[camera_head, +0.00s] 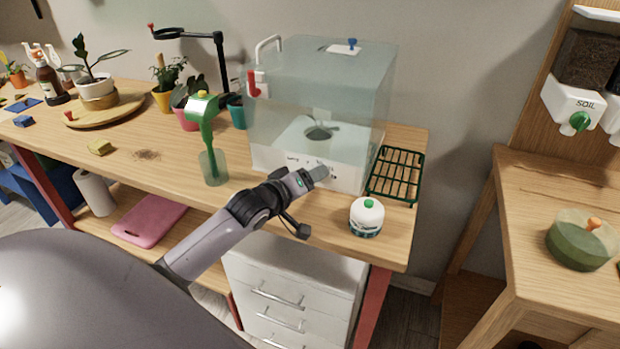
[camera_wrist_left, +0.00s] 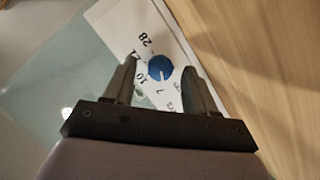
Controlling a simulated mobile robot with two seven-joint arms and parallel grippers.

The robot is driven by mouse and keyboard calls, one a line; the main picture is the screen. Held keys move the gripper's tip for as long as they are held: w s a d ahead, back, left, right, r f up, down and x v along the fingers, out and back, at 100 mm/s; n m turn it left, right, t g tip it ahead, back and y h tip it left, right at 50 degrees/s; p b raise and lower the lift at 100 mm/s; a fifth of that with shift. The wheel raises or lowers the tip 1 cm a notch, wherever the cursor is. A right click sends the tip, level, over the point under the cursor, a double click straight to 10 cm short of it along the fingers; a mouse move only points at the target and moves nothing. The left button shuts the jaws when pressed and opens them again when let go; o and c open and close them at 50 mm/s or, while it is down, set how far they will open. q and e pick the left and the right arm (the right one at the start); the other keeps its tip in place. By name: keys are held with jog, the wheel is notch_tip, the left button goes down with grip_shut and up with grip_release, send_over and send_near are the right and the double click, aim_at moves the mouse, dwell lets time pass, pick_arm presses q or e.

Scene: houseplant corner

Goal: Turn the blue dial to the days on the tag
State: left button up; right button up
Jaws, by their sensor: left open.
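The blue dial (camera_wrist_left: 160,68) shows in the left wrist view on a white panel (camera_wrist_left: 125,22) with dark numbers around it; I can read 28 and 7. A pale mark on the dial points roughly toward the 7. My left gripper (camera_wrist_left: 158,80) is open, with one finger on each side of the dial; I cannot tell if they touch it. In the head view, my left gripper (camera_head: 316,174) is at the low front of the clear box (camera_head: 320,90) and hides the dial. Dark writing shows on the box's white front, too small to read. I cannot identify the tag for certain.
A green watering tool in a clear cup (camera_head: 213,167) stands left. A white piece with a blue part (camera_head: 344,48) is on the box top.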

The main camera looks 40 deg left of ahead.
pick_arm(q)
jog(key=shift+w, duration=0.15)
grip_shut()
